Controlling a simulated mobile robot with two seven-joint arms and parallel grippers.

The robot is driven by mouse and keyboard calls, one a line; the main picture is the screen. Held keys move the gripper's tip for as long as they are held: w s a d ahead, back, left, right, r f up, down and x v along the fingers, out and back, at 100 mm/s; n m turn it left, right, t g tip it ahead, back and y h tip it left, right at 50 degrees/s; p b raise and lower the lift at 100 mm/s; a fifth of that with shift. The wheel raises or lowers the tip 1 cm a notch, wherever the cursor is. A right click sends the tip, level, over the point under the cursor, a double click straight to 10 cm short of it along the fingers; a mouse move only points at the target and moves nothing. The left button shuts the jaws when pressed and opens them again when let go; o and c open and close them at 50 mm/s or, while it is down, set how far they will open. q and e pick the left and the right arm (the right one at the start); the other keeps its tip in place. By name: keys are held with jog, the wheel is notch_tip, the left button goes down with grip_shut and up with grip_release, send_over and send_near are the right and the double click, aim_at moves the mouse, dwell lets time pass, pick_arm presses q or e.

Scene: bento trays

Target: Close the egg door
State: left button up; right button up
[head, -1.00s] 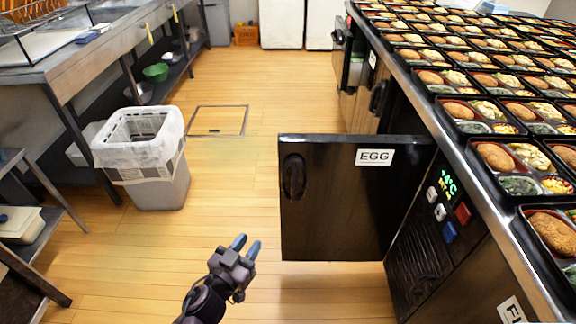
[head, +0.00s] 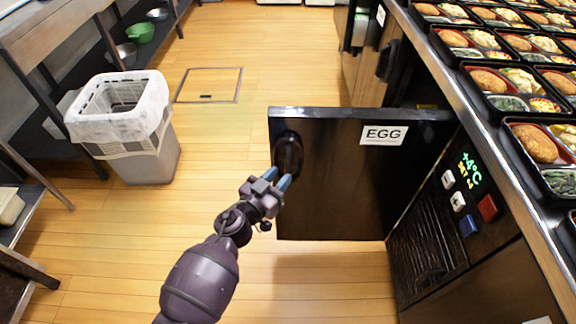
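The egg door (head: 340,190) is black, carries a white EGG label (head: 384,135) and stands swung open from the counter front on the right. Its dark oval handle (head: 288,153) is near the door's left edge. My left gripper (head: 278,178) is just in front of the lower part of the handle in the picture. Its two blue fingertips are spread a little apart with nothing visible between them. I cannot tell whether they touch the handle. My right gripper is not in view.
A white-lined waste bin (head: 125,125) stands on the floor to the left. The control panel (head: 465,190) is right of the door. Bento trays (head: 520,95) cover the steel counter above. The wooden floor between bin and door is clear.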

aim_at(286, 171)
pick_arm(q)
jog(key=x, duration=0.3)
jog(key=shift+w+d+f+b, duration=0.1)
jog(key=shift+f+b, duration=0.1)
jog(key=shift+b, duration=0.15)
jog(key=shift+w+d+r, duration=0.2)
jog(key=shift+w+d, duration=0.1)
jog(key=shift+w, duration=0.15)
jog(key=shift+c, duration=0.2)
grip_shut()
